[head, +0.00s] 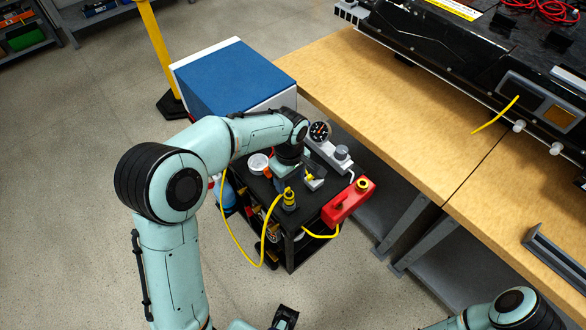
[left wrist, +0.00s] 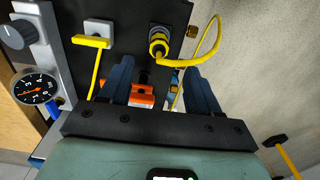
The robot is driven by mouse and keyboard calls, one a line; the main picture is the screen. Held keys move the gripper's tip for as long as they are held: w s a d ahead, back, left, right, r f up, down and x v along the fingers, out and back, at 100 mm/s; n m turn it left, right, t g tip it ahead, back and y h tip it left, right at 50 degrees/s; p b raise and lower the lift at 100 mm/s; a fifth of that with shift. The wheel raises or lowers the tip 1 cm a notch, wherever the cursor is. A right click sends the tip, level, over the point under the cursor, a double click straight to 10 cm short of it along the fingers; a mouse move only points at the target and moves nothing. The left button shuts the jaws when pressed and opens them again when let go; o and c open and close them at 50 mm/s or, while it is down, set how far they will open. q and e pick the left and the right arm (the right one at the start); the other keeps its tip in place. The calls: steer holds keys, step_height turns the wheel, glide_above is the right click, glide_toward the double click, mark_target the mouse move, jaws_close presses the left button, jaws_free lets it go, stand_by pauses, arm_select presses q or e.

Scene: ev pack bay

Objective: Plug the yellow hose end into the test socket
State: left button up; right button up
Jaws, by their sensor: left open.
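My left gripper (head: 290,178) is over the black-topped cart, seen partly behind its own wrist. In the left wrist view its two dark blue fingers (left wrist: 160,82) stand wide apart with nothing held between them. A yellow cylindrical fitting (head: 290,198) stands at the cart's near edge, a yellow hose looping from it; in the left wrist view this fitting (left wrist: 158,42) is just beyond the fingertips. A pale block (head: 313,183) beside it bears a yellow piece (left wrist: 92,41) with a yellow line running from it. I cannot tell which of these is the test socket.
A pressure gauge (head: 320,131) and grey knob (head: 341,152) stand near the gripper. A red box (head: 348,201) sits at the cart's right edge. A blue-topped cabinet (head: 235,78) is behind; a wooden bench (head: 410,105) with a black pack (head: 470,60) is to the right.

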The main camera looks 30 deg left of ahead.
mark_target(290, 195)
arm_select(q)
step_height(290, 195, down, 11)
steer(key=shift+f+b, duration=0.15)
steer(key=shift+b, duration=0.2)
arm_select(e)
steer(key=shift+s+f, duration=0.15)
steer(key=shift+f, duration=0.25)
arm_select(q)
jaws_close()
steer(key=shift+r+p, duration=0.35)
steer(key=shift+r, duration=0.35)
arm_select(e)
steer(key=shift+r, duration=0.35)
arm_select(q)
steer(key=shift+r+p, duration=1.35)
steer(key=shift+r, duration=1.1)
arm_select(e)
steer(key=shift+w+r, duration=0.4)
steer(key=shift+r, duration=0.35)
steer(key=shift+w+r, duration=0.4)
steer(key=shift+r, duration=0.3)
